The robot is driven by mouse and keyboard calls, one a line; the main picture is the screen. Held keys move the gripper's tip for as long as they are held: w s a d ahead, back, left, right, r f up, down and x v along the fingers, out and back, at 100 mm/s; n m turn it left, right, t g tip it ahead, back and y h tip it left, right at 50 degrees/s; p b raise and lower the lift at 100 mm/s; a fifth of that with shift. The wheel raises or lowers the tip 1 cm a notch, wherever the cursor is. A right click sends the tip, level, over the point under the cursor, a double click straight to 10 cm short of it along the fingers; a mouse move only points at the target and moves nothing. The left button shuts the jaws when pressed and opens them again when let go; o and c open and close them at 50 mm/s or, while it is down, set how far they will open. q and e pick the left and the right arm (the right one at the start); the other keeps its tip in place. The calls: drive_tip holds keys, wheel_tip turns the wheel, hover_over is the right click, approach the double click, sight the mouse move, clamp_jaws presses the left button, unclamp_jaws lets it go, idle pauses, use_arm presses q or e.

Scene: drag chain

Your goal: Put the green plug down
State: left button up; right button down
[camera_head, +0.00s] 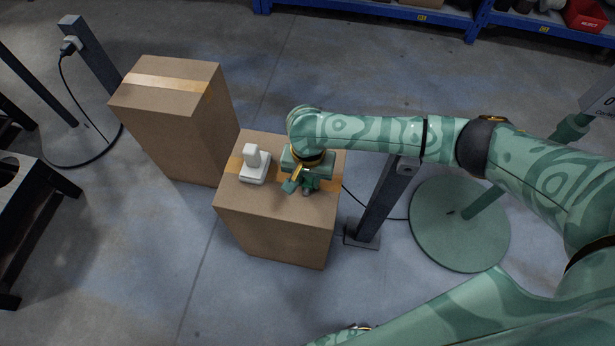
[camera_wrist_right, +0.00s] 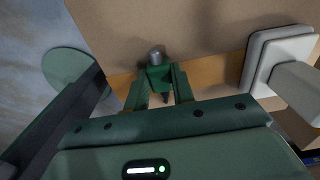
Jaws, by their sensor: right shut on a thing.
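My right gripper (camera_head: 301,186) is over the right part of the nearer cardboard box (camera_head: 275,234). In the right wrist view, the two green fingers (camera_wrist_right: 160,88) are shut on the green plug (camera_wrist_right: 158,78), which has a grey rounded end. The box top and its tape strip lie just below the plug. I cannot tell whether the plug touches the box. In the head view, the hand mostly hides the plug.
A white socket-like block on a base (camera_head: 254,166) stands on the same box, left of the hand; its base also shows in the right wrist view (camera_wrist_right: 262,62). A second box (camera_head: 178,138) stands behind left. A dark post (camera_head: 381,200) stands right of the nearer box.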

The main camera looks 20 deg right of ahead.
sight(308, 181)
drive_tip(key=shift+f, duration=0.1)
drive_tip(key=c, duration=1.2)
unclamp_jaws()
use_arm(q)
drive_tip(key=shift+s+f, duration=0.1)
drive_tip(key=s+d+r+n+h+p, duration=0.1)
drive_tip(key=s+d+r+p, duration=0.1)
drive_tip(key=r+p, duration=0.3)
drive_tip(key=d+p, duration=0.1)
drive_tip(key=p, duration=0.2)
drive_tip(key=shift+s+d+r+n+t, duration=0.15)
drive_tip(key=shift+s+d+n+t, duration=0.15)
drive_tip(key=shift+n, duration=0.1)
use_arm(e)
wheel_tip(308, 181, up, 12)
drive_tip(key=shift+r, duration=0.1)
